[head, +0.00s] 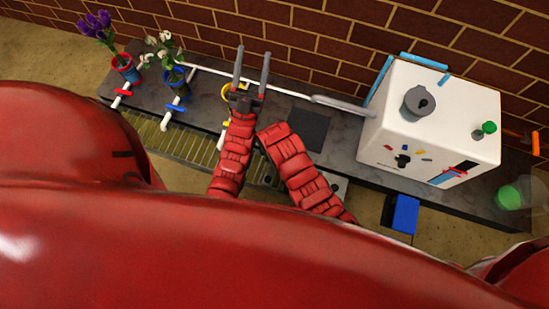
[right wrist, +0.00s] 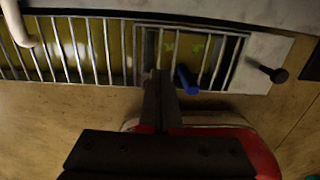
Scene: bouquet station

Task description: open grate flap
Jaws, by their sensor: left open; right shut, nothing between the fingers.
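The grate (head: 185,143) runs along the counter's front edge in the head view. In the right wrist view its pale bars (right wrist: 75,50) cross the top left. The framed flap section (right wrist: 205,52) has a blue handle (right wrist: 186,80) at its front edge and looks level with the grate. My right gripper (right wrist: 158,75) is shut and empty, its tips just left of the handle at the flap's front edge; I cannot tell if they touch. In the head view its jaws are hidden. My left gripper (head: 251,72) is open and empty, above the counter.
A red vase (head: 125,70) and a blue vase (head: 174,76) with flowers stand on the left. A white machine (head: 430,120) stands on the right, with a blue box (head: 404,213) below it. A black knob (right wrist: 275,73) sits right of the flap. A brick wall is behind.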

